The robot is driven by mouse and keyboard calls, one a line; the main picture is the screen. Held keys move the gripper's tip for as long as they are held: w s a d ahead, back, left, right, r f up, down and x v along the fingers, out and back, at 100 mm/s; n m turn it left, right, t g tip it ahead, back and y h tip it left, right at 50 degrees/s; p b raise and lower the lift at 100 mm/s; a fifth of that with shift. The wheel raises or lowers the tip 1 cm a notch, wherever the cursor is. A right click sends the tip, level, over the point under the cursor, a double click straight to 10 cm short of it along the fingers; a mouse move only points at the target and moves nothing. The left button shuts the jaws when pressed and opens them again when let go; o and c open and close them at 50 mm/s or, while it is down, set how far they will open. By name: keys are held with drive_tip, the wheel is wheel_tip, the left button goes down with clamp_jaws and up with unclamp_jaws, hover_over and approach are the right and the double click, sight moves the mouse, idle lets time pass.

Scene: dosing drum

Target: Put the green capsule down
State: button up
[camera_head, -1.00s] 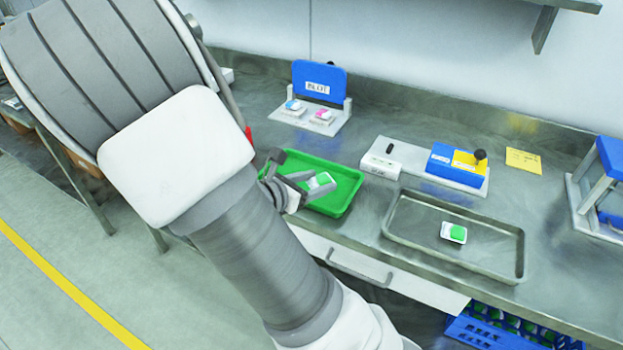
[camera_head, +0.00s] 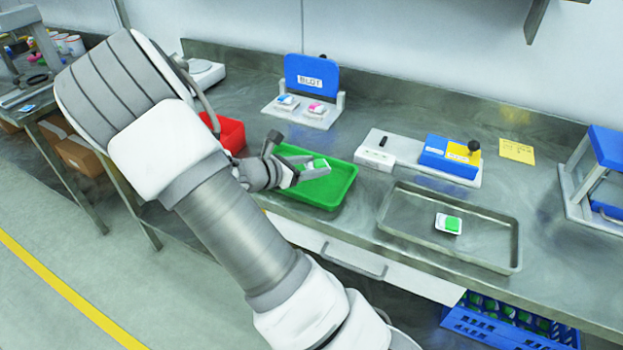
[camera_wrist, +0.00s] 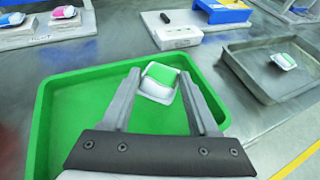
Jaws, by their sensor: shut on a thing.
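My gripper (camera_head: 300,172) is over the green tray (camera_head: 335,195) on the metal bench. It is shut on a white capsule with a green top, the green capsule (camera_head: 319,164). In the wrist view the capsule (camera_wrist: 159,81) sits between the two fingers, with the green tray (camera_wrist: 48,130) below and around it. The tray looks otherwise empty. How high the capsule is above the tray floor cannot be told. Another white-and-green capsule (camera_head: 449,223) lies in the grey metal tray (camera_head: 400,235) to the right.
A red bin (camera_head: 232,134) stands left of the green tray. Behind is a blue-backed stand (camera_head: 313,78) with a blue and a pink capsule. A blue-and-yellow device (camera_head: 450,157) sits on a white base. A blue frame (camera_head: 606,160) stands at the far right.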

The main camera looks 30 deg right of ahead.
sight(312, 185)
drive_tip(key=shift+w+f, duration=0.2)
drive_tip(key=shift+f+b, duration=0.45)
drive_tip(key=shift+f, duration=1.45)
drive_tip(key=shift+f, duration=0.2)
drive_tip(key=o, duration=1.3)
